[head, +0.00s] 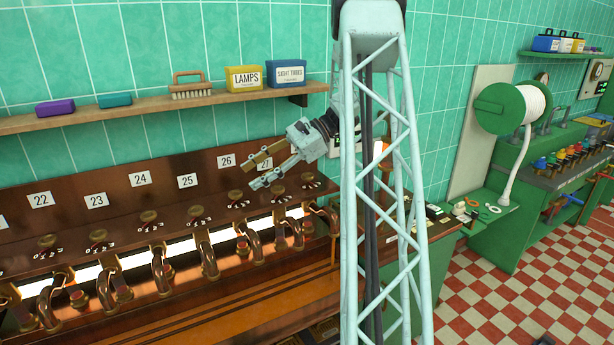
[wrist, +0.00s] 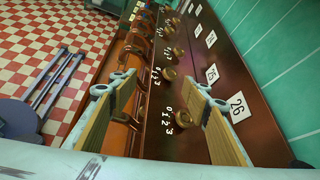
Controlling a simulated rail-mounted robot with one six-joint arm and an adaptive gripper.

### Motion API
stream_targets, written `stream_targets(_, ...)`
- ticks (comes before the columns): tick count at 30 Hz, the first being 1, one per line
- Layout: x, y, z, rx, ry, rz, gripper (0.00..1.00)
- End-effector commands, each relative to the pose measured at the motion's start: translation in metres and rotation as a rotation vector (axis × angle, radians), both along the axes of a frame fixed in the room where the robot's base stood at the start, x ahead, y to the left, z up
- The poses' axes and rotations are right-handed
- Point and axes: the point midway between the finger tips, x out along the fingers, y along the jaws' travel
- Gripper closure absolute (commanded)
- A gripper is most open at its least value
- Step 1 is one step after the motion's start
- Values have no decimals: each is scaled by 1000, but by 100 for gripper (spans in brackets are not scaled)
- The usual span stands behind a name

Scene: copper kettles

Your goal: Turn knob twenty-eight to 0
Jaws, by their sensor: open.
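No label reading 28 shows in either view. In the head view a brass knob (head: 308,178) stands right of knob 27 (head: 277,188), at the right end of the visible row; its label is hidden behind my arm, and its setting is too small to read. My gripper (head: 254,175) is open and empty in front of the sloping copper panel near labels 26 and 27. In the wrist view the fingers (wrist: 152,92) are wide apart, with a brass knob (wrist: 185,120) and its 0 1 2 3 scale seen between them, near label 26 (wrist: 238,107).
More knobs run left along the panel under labels such as 25 (head: 187,181). Curved copper pipes (head: 208,258) stand in front of the panel. A wooden shelf (head: 140,108) with boxes and a brush hangs above. My column blocks part of the head view.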

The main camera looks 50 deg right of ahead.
Motion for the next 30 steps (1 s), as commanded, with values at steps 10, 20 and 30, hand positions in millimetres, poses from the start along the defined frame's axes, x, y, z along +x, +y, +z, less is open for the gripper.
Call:
stream_targets(10,-8,-87,-26,138,-21,-156,56)
stream_targets(20,-28,-167,-52,265,-54,-298,56)
stream_targets(30,-63,-247,-83,389,-102,-435,56)
